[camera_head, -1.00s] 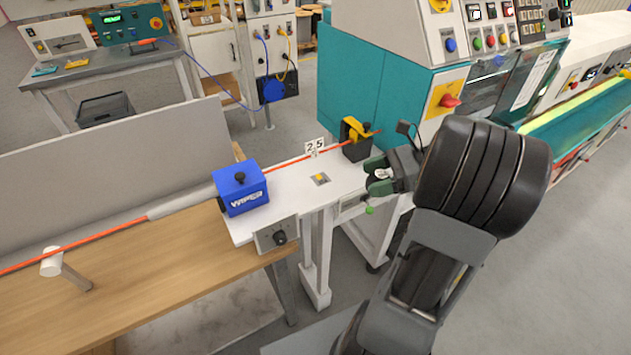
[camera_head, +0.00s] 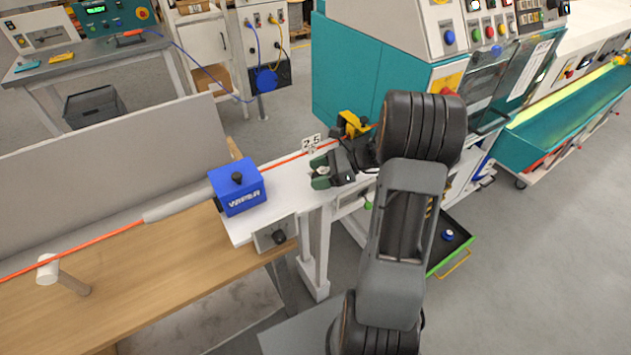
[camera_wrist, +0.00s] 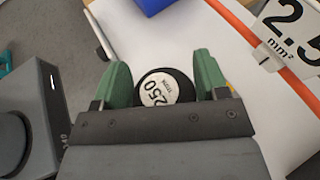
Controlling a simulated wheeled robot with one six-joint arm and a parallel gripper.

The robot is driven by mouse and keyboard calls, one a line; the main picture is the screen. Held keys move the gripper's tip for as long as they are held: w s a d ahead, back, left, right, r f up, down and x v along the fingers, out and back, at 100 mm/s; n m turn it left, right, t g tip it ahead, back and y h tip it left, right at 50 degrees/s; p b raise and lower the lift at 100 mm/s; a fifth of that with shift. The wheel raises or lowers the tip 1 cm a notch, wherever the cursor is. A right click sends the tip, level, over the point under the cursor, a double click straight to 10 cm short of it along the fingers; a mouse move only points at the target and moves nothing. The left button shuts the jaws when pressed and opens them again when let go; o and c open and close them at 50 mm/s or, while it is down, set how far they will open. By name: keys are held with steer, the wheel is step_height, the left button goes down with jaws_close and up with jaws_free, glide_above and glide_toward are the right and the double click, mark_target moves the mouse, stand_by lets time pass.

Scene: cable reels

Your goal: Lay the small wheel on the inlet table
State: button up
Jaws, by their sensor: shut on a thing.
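The small wheel (camera_wrist: 157,89) is black with a white face marked 250, and it sits between the two green fingers in the wrist view. My gripper (camera_wrist: 160,75) is shut on it. In the head view my gripper (camera_head: 320,174) is over the right part of the white inlet table (camera_head: 281,198), and the wheel shows there only as a small pale spot. The white tabletop also shows beyond the fingers in the wrist view (camera_wrist: 205,50). I cannot tell how far the wheel is above the tabletop.
A blue WIPER box (camera_head: 237,186) stands at the table's left end. An orange cable (camera_head: 283,159) runs along the back, past a 2.5 sign (camera_head: 311,143) and a yellow-black guide (camera_head: 352,125). A teal machine (camera_head: 365,75) stands behind. White tabletop is clear between box and gripper.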

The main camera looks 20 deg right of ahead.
steer(key=f, duration=0.3)
steer(key=shift+w+a+f+p, duration=0.1)
steer(key=shift+w+a+p, duration=0.2)
steer(key=shift+w+p, duration=0.1)
steer(key=shift+f, duration=0.5)
steer(key=shift+f, duration=0.15)
